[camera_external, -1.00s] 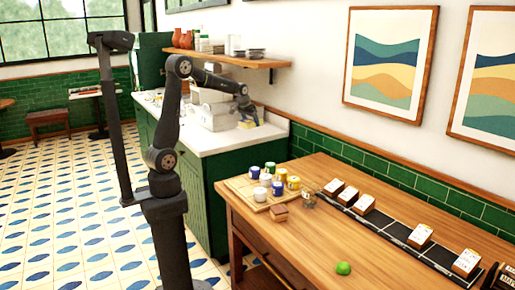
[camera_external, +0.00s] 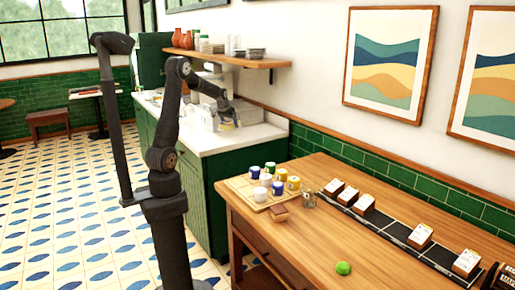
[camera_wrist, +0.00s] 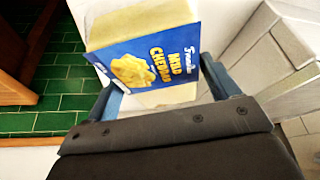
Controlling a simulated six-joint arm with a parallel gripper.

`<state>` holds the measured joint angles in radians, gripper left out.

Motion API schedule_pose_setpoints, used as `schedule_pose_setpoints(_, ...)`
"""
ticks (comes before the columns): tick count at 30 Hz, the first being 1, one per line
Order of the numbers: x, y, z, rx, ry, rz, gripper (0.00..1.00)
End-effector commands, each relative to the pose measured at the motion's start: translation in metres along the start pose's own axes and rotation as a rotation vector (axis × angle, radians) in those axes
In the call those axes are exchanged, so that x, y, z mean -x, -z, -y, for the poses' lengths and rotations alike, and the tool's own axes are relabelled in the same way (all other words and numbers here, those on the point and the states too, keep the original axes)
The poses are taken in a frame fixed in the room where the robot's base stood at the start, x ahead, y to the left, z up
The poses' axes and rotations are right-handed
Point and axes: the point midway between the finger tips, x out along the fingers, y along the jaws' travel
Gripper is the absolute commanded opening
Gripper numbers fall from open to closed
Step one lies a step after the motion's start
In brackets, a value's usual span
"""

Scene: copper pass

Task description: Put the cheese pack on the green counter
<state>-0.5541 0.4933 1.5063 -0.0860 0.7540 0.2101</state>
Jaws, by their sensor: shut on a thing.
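The cheese pack (camera_wrist: 150,58) is a blue and yellow block lettered "Mild Cheddar" in the wrist view. My gripper (camera_wrist: 161,88) is shut on it, with one finger on each side. In the external view my gripper (camera_external: 228,119) is over the rear part of the green counter (camera_external: 212,140), which has green sides and a white top. The pack is too small and dark there to make out well. I cannot tell whether its underside touches the white top.
Pale boxes (camera_external: 208,112) stand on the counter beside my gripper. A wooden shelf (camera_external: 225,59) with jars and dishes hangs above. The front of the white top is clear. A wooden table (camera_external: 300,235) in front holds a board of cups, a black strip with small packs and a lime (camera_external: 343,268).

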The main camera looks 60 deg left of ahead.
Motion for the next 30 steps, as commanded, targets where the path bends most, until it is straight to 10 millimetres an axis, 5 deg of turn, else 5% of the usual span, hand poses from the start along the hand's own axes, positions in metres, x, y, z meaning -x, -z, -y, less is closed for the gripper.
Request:
schedule_pose_setpoints(8, -0.023, 0.004, 0.031, 0.000, 0.000, -0.001, 0.47)
schedule_pose_setpoints(18, -0.058, -0.011, 0.032, 0.000, -0.001, 0.001, 0.47)
schedule_pose_setpoints(29, -0.063, -0.012, 0.031, -0.001, 0.000, -0.001, 0.47)
schedule_pose_setpoints(30, -0.064, -0.013, 0.031, -0.001, -0.001, 0.000, 0.83)
